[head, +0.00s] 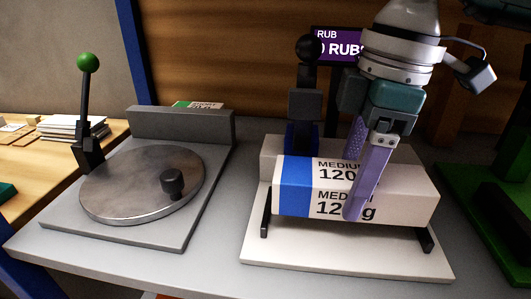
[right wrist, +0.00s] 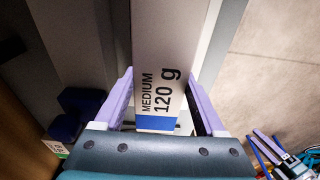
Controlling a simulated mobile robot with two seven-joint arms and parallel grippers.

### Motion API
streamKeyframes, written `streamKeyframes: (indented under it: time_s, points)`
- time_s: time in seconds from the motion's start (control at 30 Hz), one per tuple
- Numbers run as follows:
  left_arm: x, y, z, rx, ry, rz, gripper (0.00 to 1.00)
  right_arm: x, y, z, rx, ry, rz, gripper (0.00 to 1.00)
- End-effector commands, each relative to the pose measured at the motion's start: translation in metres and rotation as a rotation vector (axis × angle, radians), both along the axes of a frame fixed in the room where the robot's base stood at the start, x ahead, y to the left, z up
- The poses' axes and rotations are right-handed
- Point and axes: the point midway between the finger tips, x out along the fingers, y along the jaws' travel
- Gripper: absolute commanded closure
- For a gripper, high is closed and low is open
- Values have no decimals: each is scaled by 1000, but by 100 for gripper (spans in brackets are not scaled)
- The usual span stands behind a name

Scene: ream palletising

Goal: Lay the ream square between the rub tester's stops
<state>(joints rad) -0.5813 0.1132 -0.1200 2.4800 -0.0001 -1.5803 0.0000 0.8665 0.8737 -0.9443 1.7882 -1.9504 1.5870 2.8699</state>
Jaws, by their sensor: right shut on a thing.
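The ream (head: 300,203) is white with a blue end band and "MEDIUM 120 g" print; it also shows in the right wrist view (right wrist: 170,50). My right gripper (head: 355,212) is shut on it, a lavender finger across its front face; both fingers flank it in the right wrist view (right wrist: 160,105). The ream is over the rub tester's pale base plate (head: 340,262), long side across it. A black stop (head: 266,213) stands by its left end, another (head: 426,240) below its right end. Whether its underside touches the plate is unclear. My left gripper cannot be made out.
A grey round-plate device (head: 140,187) with a green-knobbed lever (head: 88,63) stands left on the grey table. The tester's black-knobbed column (head: 306,80) and purple display (head: 333,45) rise behind the ream. A green structure (head: 485,210) stands at right.

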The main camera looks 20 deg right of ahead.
Motion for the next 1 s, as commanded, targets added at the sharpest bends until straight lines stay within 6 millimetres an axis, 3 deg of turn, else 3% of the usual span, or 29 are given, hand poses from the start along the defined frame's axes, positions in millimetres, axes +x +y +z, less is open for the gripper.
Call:
streamKeyframes:
  time_s: [0.1,0.2,0.57,0.6,0.83,1.0]
  points:
    - [0,0,-3,0,0,0,50,-1,0,-20,1,3,-1,100]
    - [0,0,-3,1,0,-1,50,0,0,-28,0,1,1,100]
    - [0,3,-5,11,-1,-7,50,0,0,-32,1,0,1,100]
    - [0,3,-5,11,-1,-7,50,0,0,-32,1,1,0,26]
    - [0,3,-5,11,-1,-7,50,0,0,-31,1,1,0,0]
    - [0,3,-4,10,-2,-6,50,0,0,-31,0,1,0,0]
